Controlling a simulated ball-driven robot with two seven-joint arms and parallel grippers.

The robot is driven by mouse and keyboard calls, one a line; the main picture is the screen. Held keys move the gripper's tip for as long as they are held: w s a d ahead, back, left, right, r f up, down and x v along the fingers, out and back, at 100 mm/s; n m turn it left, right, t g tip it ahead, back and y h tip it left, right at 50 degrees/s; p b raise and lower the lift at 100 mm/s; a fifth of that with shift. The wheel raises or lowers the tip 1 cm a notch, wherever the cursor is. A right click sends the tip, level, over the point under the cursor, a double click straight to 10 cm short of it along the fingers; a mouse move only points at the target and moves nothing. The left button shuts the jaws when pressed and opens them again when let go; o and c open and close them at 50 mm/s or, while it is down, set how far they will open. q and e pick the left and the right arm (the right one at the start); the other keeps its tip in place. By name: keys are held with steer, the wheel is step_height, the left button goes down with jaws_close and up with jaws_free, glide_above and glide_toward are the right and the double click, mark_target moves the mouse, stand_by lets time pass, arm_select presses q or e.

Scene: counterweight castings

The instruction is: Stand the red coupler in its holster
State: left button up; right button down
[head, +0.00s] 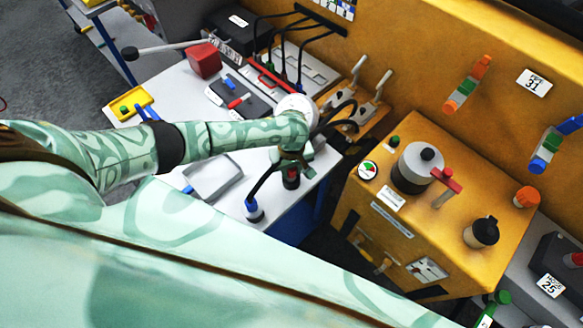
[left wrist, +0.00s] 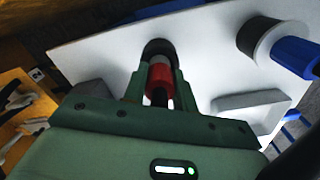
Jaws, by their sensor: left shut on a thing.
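The red coupler (head: 291,178) is below my left gripper (head: 292,160), over the right part of the white table. My left gripper is shut on it; in the left wrist view the coupler's red band (left wrist: 159,76) sits between the two green fingers (left wrist: 158,88). A black round piece (left wrist: 158,47), which looks like the holster, is at the coupler's far end. I cannot tell whether the coupler is inside it or only above it. A black hose runs by the gripper. My right gripper is not in view.
A blue coupler (head: 253,206) with a hose stands at the table's front edge, close to my left gripper. A grey tray (head: 213,178) lies to the left. A yellow cabinet (head: 440,165) with knobs and a handle is at right, across a gap.

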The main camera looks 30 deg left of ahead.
arm_select(q)
steer(key=shift+f+b, duration=0.35)
steer(key=shift+f, duration=0.3)
steer(key=o, duration=0.6)
steer(key=shift+f, duration=0.1)
steer(key=o, duration=0.5)
steer(key=shift+s, duration=0.1)
steer(key=shift+o, duration=0.2)
step_height(320, 180, up, 16)
steer(key=p, duration=0.6)
steer(key=shift+r, duration=0.2)
